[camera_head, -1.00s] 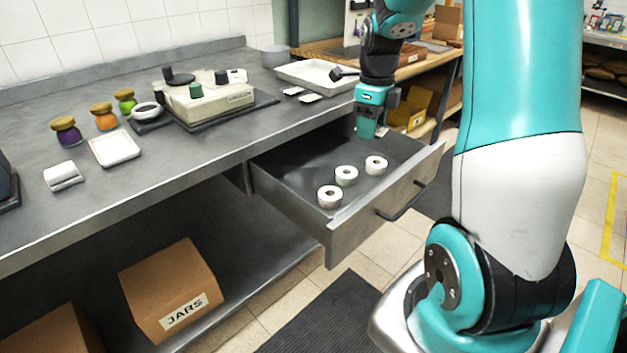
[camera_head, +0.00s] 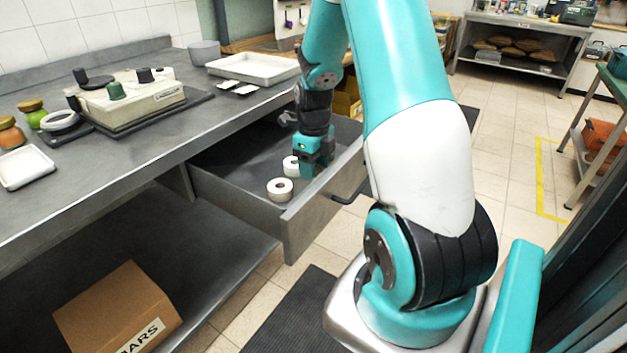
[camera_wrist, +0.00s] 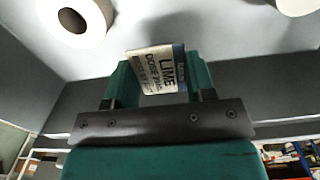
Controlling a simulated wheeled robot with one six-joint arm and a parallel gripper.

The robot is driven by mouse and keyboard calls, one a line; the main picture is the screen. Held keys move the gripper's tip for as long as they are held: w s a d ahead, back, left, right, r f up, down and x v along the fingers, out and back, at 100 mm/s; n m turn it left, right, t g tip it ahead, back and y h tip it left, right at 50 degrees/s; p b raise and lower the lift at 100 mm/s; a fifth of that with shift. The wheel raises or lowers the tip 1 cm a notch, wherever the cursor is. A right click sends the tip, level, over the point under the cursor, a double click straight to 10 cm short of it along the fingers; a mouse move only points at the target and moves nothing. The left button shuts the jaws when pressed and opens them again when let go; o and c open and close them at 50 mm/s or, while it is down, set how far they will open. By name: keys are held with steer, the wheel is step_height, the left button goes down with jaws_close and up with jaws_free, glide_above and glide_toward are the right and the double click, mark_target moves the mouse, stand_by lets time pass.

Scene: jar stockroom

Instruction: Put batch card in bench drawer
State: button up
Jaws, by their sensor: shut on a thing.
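The card cannot be made out in the head view. Whether it touches the drawer floor, I cannot tell.
White rolls (camera_head: 280,190) lie in the drawer beside my gripper; two also show in the wrist view (camera_wrist: 75,22). The drawer's left part is clear. The bench above holds a scale (camera_head: 130,103) and a white tray (camera_head: 254,67). A carton (camera_head: 118,308) is on the lower shelf.

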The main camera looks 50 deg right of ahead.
step_height(320, 180, down, 4)
steer(key=shift+f+b, duration=0.15)
steer(key=shift+b, duration=0.2)
steer(key=o, duration=0.9)
